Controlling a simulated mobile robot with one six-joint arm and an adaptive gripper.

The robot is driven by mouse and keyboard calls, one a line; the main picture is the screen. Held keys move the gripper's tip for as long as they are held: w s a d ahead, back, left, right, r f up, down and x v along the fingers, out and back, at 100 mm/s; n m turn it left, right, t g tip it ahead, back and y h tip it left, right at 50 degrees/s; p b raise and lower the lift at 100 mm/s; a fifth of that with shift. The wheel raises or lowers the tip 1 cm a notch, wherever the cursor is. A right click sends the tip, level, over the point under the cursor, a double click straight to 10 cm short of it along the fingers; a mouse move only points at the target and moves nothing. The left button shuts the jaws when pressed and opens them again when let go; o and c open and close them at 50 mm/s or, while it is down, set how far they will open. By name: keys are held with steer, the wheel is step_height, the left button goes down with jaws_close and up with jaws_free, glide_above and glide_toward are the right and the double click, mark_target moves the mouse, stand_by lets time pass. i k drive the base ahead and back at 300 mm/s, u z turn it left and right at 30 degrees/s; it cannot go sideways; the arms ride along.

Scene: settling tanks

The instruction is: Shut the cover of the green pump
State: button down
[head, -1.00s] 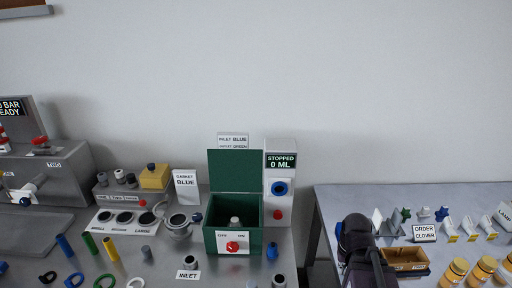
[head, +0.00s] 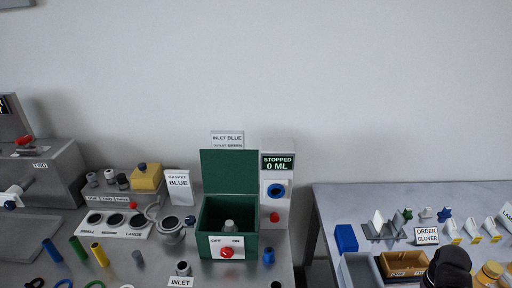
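The green pump (head: 246,246) is an open-topped green box on the left table in the head view. Its green cover (head: 229,172) stands raised and upright at the back edge. A white front plate reads OFF and ON and carries a red knob (head: 227,253). A pale round part shows inside the box. A dark part of my arm (head: 449,270) shows at the lower right, over the right table and well to the right of the pump. My gripper's fingers cannot be made out.
A grey unit (head: 278,215) reading STOPPED 0 ML stands right behind the pump. A small blue part (head: 269,255) and a metal pot (head: 172,231) flank it. The right table holds a wooden tray (head: 405,273) and a blue block (head: 346,238). A gap separates the tables.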

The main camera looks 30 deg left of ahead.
mark_target(224, 171)
steer(key=z, duration=0.35)
steer(key=k, duration=1.3)
steer(key=u, duration=1.6)
steer(key=i, duration=0.65)
steer(key=z, duration=0.25)
